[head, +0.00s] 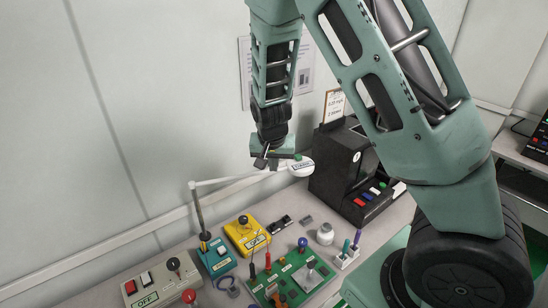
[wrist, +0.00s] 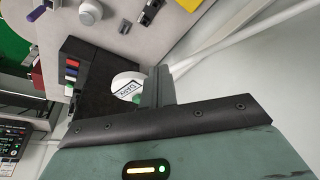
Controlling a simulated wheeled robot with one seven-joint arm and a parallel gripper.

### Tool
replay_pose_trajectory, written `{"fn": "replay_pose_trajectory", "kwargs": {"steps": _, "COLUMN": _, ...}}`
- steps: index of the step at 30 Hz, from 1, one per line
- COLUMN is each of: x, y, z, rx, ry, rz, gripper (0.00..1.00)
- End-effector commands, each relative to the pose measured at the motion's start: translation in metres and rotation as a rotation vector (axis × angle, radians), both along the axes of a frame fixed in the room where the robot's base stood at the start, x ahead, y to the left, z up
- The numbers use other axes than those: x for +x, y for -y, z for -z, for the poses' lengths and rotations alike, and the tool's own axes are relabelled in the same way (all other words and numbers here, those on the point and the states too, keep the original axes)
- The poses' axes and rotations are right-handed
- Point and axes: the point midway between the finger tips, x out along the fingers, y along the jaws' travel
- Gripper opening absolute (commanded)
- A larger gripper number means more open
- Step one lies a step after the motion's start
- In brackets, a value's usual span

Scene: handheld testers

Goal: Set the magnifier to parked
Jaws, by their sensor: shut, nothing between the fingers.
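The magnifier is a white round head (head: 301,168) on a thin white jointed arm (head: 235,181), whose post stands at the back of the bench. The head carries a small label, too small to read surely, and a green knob. In the wrist view the head (wrist: 122,83) shows beside my fingers, with the green knob (wrist: 136,98) close to them. My gripper (head: 266,160) is shut and empty, just left of the head in the head view; its fingers also show in the wrist view (wrist: 160,82). I cannot tell whether they touch the magnifier.
A black box (head: 337,172) with coloured buttons stands right of the magnifier head. Below on the bench are a yellow tester (head: 246,236), a teal tester (head: 217,257), a grey switch box (head: 150,288), a green board (head: 290,278) and a white jar (head: 325,234). The wall is close behind.

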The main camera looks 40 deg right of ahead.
Motion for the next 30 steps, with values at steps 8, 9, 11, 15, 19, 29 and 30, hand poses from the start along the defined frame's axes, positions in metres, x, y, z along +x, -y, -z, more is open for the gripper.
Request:
{"fn": "replay_pose_trajectory", "kwargs": {"steps": 8, "x": 0.026, "y": 0.021, "z": 0.004, "rx": 0.001, "ry": -0.001, "rz": 0.001, "gripper": 0.00}}
{"fn": "replay_pose_trajectory", "kwargs": {"steps": 9, "x": 0.028, "y": 0.023, "z": 0.005, "rx": 0.001, "ry": -0.001, "rz": 0.000, "gripper": 0.00}}
{"fn": "replay_pose_trajectory", "kwargs": {"steps": 11, "x": 0.029, "y": 0.025, "z": 0.005, "rx": 0.001, "ry": -0.001, "rz": 0.000, "gripper": 0.00}}
{"fn": "replay_pose_trajectory", "kwargs": {"steps": 15, "x": 0.031, "y": 0.025, "z": 0.006, "rx": 0.001, "ry": 0.000, "rz": -0.001, "gripper": 0.00}}
{"fn": "replay_pose_trajectory", "kwargs": {"steps": 19, "x": 0.031, "y": 0.025, "z": 0.006, "rx": 0.001, "ry": 0.000, "rz": -0.001, "gripper": 0.00}}
{"fn": "replay_pose_trajectory", "kwargs": {"steps": 29, "x": 0.058, "y": 0.037, "z": 0.012, "rx": 0.001, "ry": 0.005, "rz": -0.107, "gripper": 0.00}}
{"fn": "replay_pose_trajectory", "kwargs": {"steps": 30, "x": 0.065, "y": 0.040, "z": 0.012, "rx": 0.002, "ry": 0.004, "rz": -0.136, "gripper": 0.00}}
